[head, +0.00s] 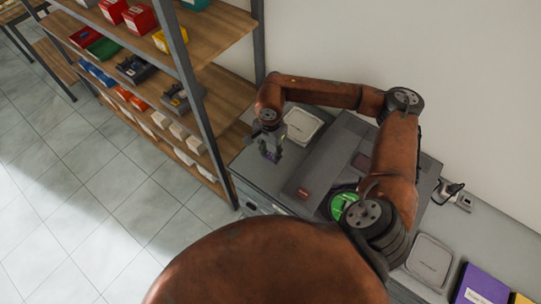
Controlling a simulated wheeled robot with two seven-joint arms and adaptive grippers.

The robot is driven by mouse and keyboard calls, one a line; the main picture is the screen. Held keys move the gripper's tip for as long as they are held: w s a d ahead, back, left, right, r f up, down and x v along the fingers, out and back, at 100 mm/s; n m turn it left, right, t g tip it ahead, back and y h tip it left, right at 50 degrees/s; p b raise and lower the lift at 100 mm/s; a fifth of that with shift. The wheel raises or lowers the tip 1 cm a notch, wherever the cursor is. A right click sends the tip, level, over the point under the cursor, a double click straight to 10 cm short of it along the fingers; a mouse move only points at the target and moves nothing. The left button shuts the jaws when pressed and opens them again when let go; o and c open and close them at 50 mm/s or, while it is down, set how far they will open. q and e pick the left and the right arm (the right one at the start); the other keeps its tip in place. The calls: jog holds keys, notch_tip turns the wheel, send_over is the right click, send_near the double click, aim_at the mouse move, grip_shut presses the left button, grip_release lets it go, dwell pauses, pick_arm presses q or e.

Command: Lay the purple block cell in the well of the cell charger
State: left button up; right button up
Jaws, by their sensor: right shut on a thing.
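My right gripper (269,148) is shut on the purple block cell (271,157), a small purple piece showing at its fingertips. It holds the cell over the left end of the grey worktop; I cannot tell whether the cell touches anything below. The fingers hide much of the cell. I cannot make out the cell charger or its well for sure. A large dark grey machine (322,165) with a red label stands right of the gripper. My left gripper is not in view.
A pale lidded tray (303,125) lies just behind the gripper. A round green thing (342,204) sits by my right arm. Another tray (429,259) and a purple box (482,285) are at right. A metal-framed shelf (215,95) stands close on the left.

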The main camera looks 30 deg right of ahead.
aim_at(270, 154)
jog(key=shift+w+d+f, duration=0.15)
jog(key=shift+w+f, duration=0.15)
jog(key=shift+f, duration=0.2)
notch_tip(270, 154, down, 2)
jog(key=shift+f+p, duration=0.2)
jog(key=shift+p, duration=0.5)
jog(key=shift+w+f, duration=0.1)
jog(key=shift+f, duration=0.2)
jog(key=shift+f, duration=0.1)
jog(key=shift+f, duration=0.15)
jog(key=o, duration=1.2)
jog(key=shift+o, duration=0.2)
